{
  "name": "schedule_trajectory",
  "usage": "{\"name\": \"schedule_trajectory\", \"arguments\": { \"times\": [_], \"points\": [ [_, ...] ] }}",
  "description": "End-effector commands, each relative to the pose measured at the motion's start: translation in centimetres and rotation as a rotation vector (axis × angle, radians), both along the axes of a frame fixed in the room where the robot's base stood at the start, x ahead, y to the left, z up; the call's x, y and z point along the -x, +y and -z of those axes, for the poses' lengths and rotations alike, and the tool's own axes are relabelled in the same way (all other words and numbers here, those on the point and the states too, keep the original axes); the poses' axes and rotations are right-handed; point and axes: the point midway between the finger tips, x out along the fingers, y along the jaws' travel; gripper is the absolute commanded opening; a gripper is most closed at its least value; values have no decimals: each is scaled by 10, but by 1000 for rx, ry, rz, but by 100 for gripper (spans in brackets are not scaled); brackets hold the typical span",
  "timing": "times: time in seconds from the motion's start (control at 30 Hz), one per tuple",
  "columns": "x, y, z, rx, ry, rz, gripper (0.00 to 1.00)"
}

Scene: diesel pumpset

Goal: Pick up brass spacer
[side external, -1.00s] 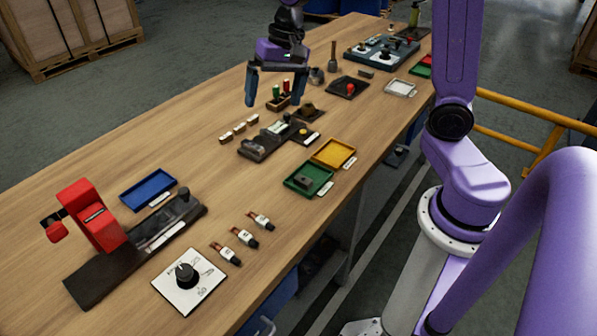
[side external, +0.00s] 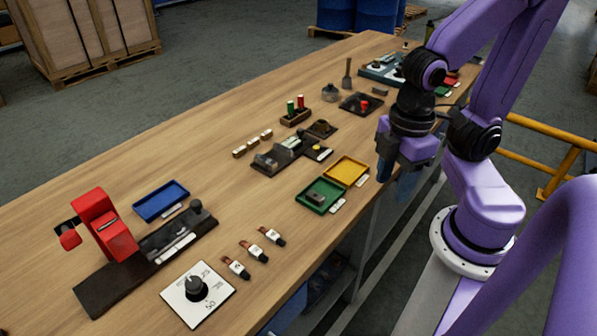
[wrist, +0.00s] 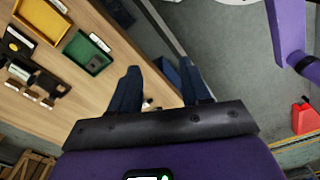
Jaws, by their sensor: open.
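A small brownish, brass-like piece (side external: 322,126) sits on a dark square plate (side external: 313,133) mid-table in the side view; I cannot tell surely that it is the brass spacer. My gripper (side external: 384,162) hangs at the table's right edge, to the right of that piece and of the yellow tray, clear of both. In the wrist view my gripper (wrist: 159,70) has its two dark blue fingers spread apart. No held object shows between the fingertips; the table edge and the floor lie beyond them.
A yellow tray (side external: 362,178) and a green tray (side external: 309,202) holding a dark block lie nearest my gripper. A dark fixture (side external: 264,163), red and green pegs in a block (side external: 304,115) and a red press (side external: 104,225) stand on the table. Bare wood runs along the left.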

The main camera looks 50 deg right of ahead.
Motion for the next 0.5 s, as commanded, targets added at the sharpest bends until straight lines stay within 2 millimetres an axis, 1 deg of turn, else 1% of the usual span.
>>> {"name": "schedule_trajectory", "arguments": {
  "times": [0.37,0.47,0.5],
  "points": [
    [-2,1,-1,0,0,10,46],
    [-11,7,-3,3,-3,53,46],
    [-18,11,-5,6,-7,87,46]
  ]
}}
